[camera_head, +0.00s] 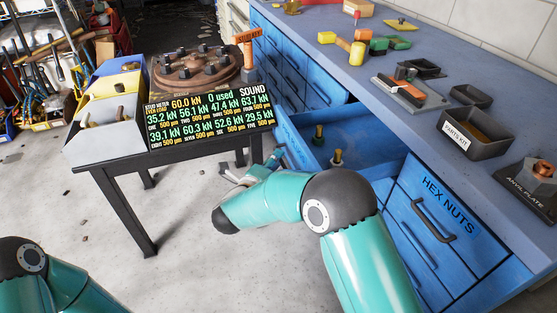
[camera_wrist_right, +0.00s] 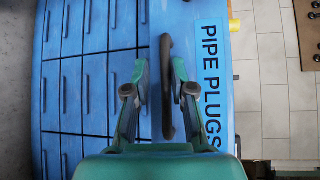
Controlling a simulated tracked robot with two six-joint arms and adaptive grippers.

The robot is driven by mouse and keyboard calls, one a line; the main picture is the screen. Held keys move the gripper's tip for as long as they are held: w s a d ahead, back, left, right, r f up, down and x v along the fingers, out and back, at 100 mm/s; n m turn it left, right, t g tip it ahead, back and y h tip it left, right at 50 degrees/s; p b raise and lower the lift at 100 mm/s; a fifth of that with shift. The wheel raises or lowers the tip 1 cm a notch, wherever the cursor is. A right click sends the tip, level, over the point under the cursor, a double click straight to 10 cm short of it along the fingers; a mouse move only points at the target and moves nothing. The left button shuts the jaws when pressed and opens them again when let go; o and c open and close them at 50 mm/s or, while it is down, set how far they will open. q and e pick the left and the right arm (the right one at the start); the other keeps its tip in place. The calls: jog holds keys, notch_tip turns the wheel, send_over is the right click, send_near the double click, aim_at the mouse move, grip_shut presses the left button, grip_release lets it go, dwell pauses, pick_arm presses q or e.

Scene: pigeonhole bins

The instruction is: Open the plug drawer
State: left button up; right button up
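The plug drawer (camera_head: 360,178) is a blue drawer in the bench, pulled out, with brass-and-dark plugs (camera_head: 337,158) standing inside. Its front, labelled PIPE PLUGS (camera_wrist_right: 211,85), shows in the right wrist view with a dark vertical handle (camera_wrist_right: 166,60). My right gripper (camera_head: 274,158) is at the drawer's front, partly hidden by my arm in the head view. In the wrist view its fingers (camera_wrist_right: 161,82) stand apart, one on each side of the handle, with gaps visible. My left gripper is out of view; only part of my left arm shows at the lower left.
A closed HEX NUTS drawer (camera_head: 435,215) is to the right. The blue bench top (camera_head: 400,60) holds trays and tools. A black-framed table (camera_head: 118,205) with a readout panel (camera_head: 210,117) stands left of the open drawer. The floor between is mostly clear.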

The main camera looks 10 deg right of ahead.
jog(key=v, duration=1.2)
jog(key=shift+f, duration=0.15)
